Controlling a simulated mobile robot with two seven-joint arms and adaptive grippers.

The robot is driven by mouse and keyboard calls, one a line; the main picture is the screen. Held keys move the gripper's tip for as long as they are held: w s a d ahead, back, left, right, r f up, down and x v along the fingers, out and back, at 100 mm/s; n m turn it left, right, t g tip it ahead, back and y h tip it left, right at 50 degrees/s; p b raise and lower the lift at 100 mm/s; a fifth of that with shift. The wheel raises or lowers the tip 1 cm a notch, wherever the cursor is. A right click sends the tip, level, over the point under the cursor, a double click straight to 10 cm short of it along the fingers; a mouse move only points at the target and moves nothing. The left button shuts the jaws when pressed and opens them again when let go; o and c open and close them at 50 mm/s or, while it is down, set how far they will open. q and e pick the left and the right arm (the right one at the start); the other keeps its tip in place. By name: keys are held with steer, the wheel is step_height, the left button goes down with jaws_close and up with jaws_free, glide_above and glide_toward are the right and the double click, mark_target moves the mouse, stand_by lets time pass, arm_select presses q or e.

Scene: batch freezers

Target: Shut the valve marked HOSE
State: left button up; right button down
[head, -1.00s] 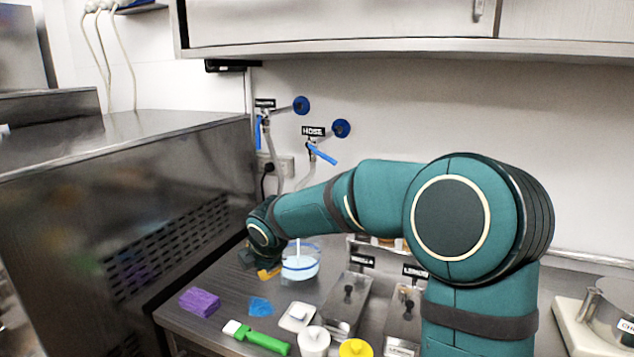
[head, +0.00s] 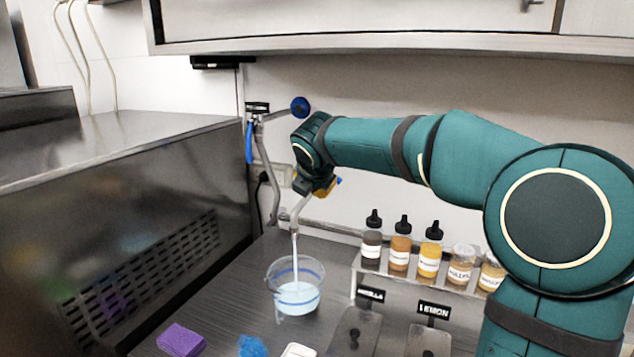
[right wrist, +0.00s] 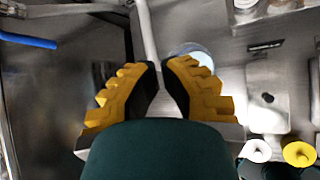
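My right gripper (head: 318,188) is at the wall, in front of the place where the HOSE valve is. The arm and gripper hide the HOSE label and most of that valve. A small blue end of its lever (head: 338,180) shows just right of the gripper. In the right wrist view, the yellow fingers (right wrist: 165,68) have a narrow gap between their tips. No lever shows between them, so I cannot tell whether they grip it. A pale stream (head: 295,245) falls below the gripper into a clear pitcher (head: 312,268) holding whitish liquid. My left gripper is out of view.
A second valve with a hanging blue lever (head: 249,142) is close on the left; its lever also shows in the wrist view (right wrist: 28,40). A bottle rack (head: 400,277) stands at right. A steel machine (head: 120,150) fills the left. A purple sponge (head: 181,340) lies in front.

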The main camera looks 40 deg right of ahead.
steer(key=x, duration=0.9)
steer(key=r, duration=0.1)
steer(key=d+r, duration=0.2)
steer(key=shift+s+d+r, duration=0.2)
steer(key=shift+s, duration=0.05)
steer(key=r+g+p, duration=0.1)
steer(key=p, duration=0.3)
steer(key=s+r+n+p, duration=0.1)
steer(key=p, duration=0.3)
steer(key=shift+s+d+r+g+h+p, duration=0.1)
steer(key=shift+d+r+g+h+p, duration=0.15)
steer(key=shift+g+h+p, duration=0.15)
stand_by(0.7)
